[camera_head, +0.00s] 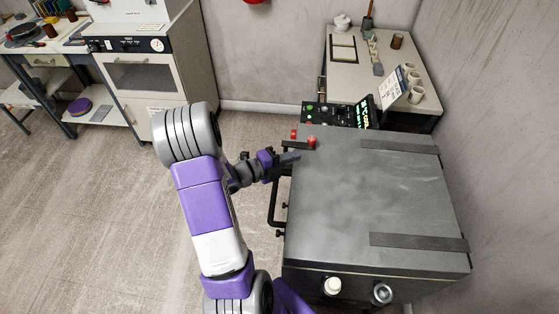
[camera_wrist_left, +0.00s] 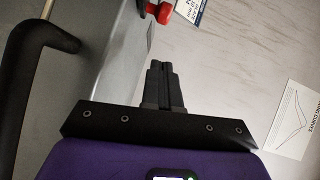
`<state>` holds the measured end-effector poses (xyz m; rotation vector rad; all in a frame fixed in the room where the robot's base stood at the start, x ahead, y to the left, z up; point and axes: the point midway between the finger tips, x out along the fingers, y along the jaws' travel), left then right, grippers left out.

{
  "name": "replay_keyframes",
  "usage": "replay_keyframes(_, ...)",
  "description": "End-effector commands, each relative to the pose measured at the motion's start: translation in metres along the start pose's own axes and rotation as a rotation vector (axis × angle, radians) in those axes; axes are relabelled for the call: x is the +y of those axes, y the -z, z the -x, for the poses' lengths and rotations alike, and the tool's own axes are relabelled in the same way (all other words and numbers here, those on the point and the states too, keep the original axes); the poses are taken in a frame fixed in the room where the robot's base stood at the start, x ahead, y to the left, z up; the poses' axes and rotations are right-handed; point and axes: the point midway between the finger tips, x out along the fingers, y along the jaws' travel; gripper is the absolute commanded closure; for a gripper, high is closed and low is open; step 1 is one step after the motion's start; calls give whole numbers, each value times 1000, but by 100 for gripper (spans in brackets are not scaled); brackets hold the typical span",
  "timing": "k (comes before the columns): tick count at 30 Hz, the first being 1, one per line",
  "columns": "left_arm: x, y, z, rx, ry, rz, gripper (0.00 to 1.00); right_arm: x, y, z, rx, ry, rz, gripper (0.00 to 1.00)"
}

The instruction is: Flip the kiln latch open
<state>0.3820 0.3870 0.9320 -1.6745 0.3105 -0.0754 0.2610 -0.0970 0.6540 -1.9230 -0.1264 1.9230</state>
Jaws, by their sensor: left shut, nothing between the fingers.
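The kiln (camera_head: 360,190) is a large grey box with two dark straps on its top. Its latch (camera_head: 311,141) has a red knob on a dark bar near the top left corner. In the left wrist view the red latch knob (camera_wrist_left: 160,12) shows at the top edge, beyond the fingertips. My left gripper (camera_head: 291,157) is shut and empty beside the kiln's left edge, a little nearer to me than the latch. In the left wrist view its closed fingers (camera_wrist_left: 161,66) point toward the knob, with a gap between. My right gripper is out of view.
A black bar handle (camera_head: 273,205) runs along the kiln's left side, close to my left wrist. A control box with a lit display (camera_head: 366,111) stands behind the kiln. A bench (camera_head: 345,75) with cups is at the back. Open floor (camera_head: 110,220) lies left.

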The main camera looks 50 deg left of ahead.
Motion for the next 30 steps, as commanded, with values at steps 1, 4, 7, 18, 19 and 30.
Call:
replay_keyframes(1,0,1,-12,6,2,-1,100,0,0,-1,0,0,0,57)
replay_keyframes(4,0,1,-33,5,1,-1,100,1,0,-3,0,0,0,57)
replay_keyframes(7,1,-11,-45,0,0,-3,100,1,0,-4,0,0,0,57)
replay_keyframes(18,0,-28,-62,0,1,-1,100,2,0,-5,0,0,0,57)
replay_keyframes(19,0,-28,-62,0,1,-1,100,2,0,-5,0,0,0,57)
replay_keyframes(30,-1,-27,-68,6,1,-3,100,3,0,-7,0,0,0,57)
